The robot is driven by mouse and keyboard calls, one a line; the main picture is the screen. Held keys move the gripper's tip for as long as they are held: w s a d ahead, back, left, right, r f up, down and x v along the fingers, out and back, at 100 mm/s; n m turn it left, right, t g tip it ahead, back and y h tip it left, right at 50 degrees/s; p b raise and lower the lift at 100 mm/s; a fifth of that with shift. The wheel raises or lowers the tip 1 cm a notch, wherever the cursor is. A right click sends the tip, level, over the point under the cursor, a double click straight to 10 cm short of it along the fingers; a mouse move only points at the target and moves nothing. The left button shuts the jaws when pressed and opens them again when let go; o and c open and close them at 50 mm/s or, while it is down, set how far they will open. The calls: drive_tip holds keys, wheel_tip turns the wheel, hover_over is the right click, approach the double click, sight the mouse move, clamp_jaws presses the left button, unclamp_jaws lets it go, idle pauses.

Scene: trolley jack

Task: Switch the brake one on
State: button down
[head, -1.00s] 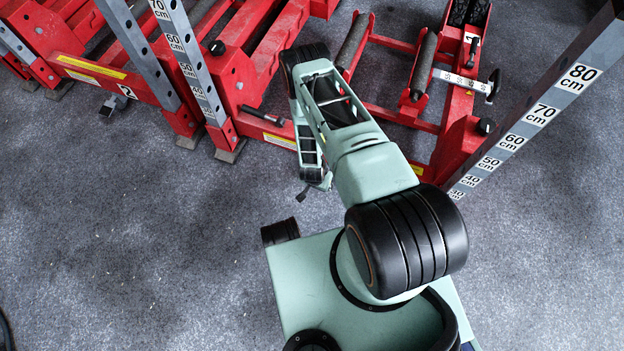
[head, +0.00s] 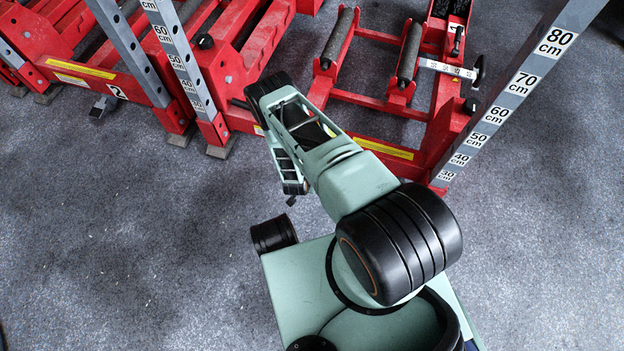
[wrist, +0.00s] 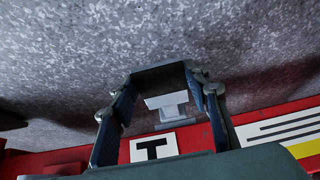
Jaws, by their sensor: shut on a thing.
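Brake one appears to be the dark pedal (wrist: 165,78) with a pale grey stem (wrist: 168,106), beside a white label (wrist: 153,147) with a black mark on the red frame. In the wrist view my gripper (wrist: 160,80) has its two fingers at the pedal's left and right sides, closed on it. The pedal stands out from the frame over the grey floor. In the head view my arm hides most of the gripper and this pedal. The pedal's exact tilt is hard to tell.
A second pedal (head: 103,106) by a "2" label (head: 117,91) stands to the left on the red jack (head: 400,155). Upright posts with centimetre marks rise at left (head: 186,68) and right (head: 520,85). The grey floor (head: 120,250) in front is clear.

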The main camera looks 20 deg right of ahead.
drive_tip(key=c, duration=1.1)
unclamp_jaws()
drive_tip(key=v, duration=0.7)
drive_tip(key=shift+s+a+r, duration=0.1)
drive_tip(key=shift+r, duration=0.1)
